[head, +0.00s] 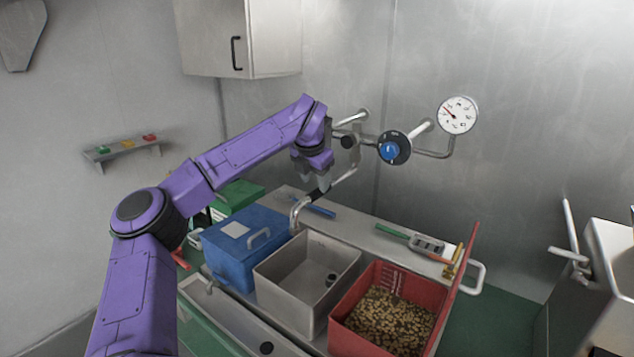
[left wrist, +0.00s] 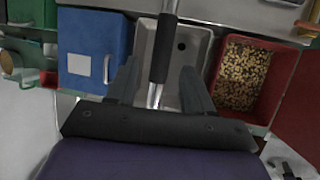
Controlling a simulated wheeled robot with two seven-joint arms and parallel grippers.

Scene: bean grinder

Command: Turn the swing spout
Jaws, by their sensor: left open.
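The swing spout (head: 343,181) is a metal pipe coming from the wall fittings, with a black sleeve (head: 319,194) near its bent outlet end. The outlet hangs close to the back left corner of the steel basin (head: 287,265), near the blue box. In the left wrist view, the spout's black sleeve (left wrist: 163,48) lies between the two open fingers of my left gripper (left wrist: 160,70), over the basin. In the head view, my left gripper (head: 316,183) is at the sleeve, pointing down. I cannot tell whether the fingers touch it. My right gripper is not in view.
A blue lidded box (head: 243,245) stands left of the basin and a red bin of beans (head: 390,318) right of it, with its lid raised. A blue-knobbed valve (head: 393,148) and a gauge (head: 458,115) are on the wall behind. Tools lie on the back ledge (head: 365,228).

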